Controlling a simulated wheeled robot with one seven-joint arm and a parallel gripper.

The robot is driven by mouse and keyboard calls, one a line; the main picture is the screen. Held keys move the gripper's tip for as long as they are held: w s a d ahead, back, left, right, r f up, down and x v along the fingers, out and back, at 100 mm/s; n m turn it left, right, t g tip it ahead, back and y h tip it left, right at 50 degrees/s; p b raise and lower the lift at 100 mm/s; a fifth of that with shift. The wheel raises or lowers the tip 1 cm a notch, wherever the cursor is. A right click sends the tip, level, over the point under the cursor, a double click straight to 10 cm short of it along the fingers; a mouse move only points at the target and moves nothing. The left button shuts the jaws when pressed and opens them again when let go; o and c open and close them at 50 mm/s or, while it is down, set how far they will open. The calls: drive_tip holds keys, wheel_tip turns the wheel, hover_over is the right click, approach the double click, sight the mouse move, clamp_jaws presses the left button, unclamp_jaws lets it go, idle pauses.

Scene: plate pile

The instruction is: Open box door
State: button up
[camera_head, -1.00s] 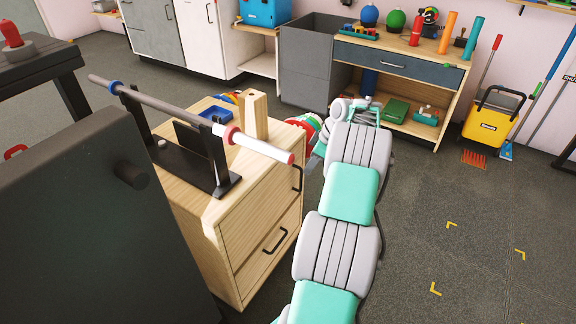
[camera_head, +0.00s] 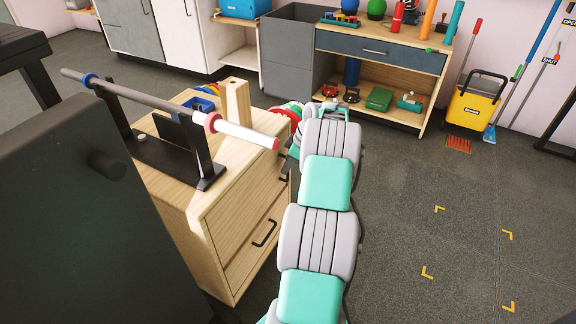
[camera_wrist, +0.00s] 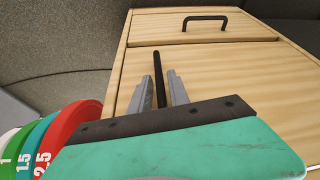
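The wooden box (camera_head: 231,238) stands left of my arm, with a black handle on its upper front panel (camera_head: 283,178) and another on the lower panel (camera_head: 264,233). In the wrist view, the upper panel's black bar handle (camera_wrist: 159,75) lies between the two grey fingers of my gripper (camera_wrist: 163,90). The fingers are apart, with a small gap showing on each side of the bar. The lower panel's handle (camera_wrist: 205,20) is farther off, at the top. The panels look closed.
A rack with a barbell (camera_head: 180,105) stands on the box top, its white end jutting toward my arm. Coloured weight plates (camera_wrist: 75,125) lie close beside the gripper. A dark panel (camera_head: 90,220) fills the left foreground.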

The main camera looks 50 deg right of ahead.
clamp_jaws()
idle(1.1)
